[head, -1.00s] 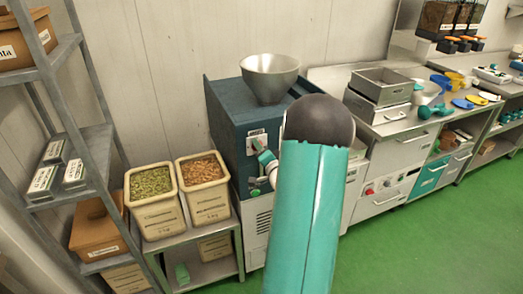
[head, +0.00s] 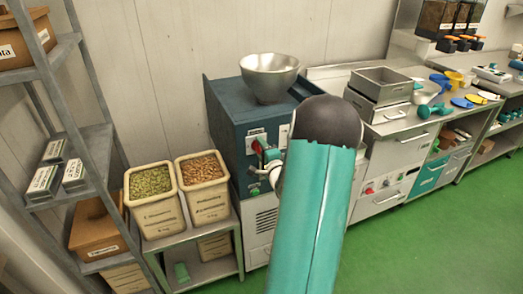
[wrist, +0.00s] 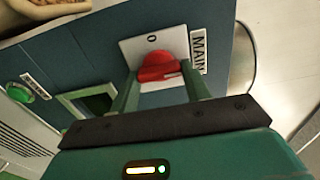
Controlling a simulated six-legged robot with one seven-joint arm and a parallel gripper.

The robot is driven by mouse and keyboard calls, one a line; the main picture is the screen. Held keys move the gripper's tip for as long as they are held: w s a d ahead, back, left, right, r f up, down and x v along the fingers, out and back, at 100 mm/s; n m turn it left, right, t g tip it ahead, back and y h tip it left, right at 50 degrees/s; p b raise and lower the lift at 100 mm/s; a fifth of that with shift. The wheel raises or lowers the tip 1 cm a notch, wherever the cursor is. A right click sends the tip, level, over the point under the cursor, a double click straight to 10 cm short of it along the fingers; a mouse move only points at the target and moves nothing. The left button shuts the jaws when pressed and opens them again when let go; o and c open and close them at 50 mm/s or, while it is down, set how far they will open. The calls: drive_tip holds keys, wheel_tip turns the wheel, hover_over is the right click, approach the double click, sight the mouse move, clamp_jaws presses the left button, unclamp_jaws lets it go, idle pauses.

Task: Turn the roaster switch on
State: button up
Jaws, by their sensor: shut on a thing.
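The roaster (head: 228,128) is a dark blue cabinet with a steel funnel bowl (head: 270,78) on top. Its red switch knob (head: 257,146) sits on a pale plate on the front. In the wrist view the red knob (wrist: 158,66) is on a white plate (wrist: 140,47) marked "0", beside a "MAIN" label (wrist: 198,51). My gripper (wrist: 161,74) has one finger on each side of the knob and is shut on it. It also shows small at the roaster front in the head view (head: 266,156). My arm hides part of the roaster's right side.
A green button (wrist: 19,93) and a green-framed window (wrist: 92,101) are on the same panel. Two bins, of green nuts (head: 150,182) and brown nuts (head: 202,168), stand left of the roaster. A steel counter (head: 400,122) is to the right. The green floor (head: 420,235) is clear.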

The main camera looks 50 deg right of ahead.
drive_tip(key=o, duration=1)
drive_tip(key=shift+s, duration=0.1)
drive_tip(key=v, duration=1.3)
drive_tip(key=shift+s+a, duration=0.2)
drive_tip(key=shift+s, duration=0.1)
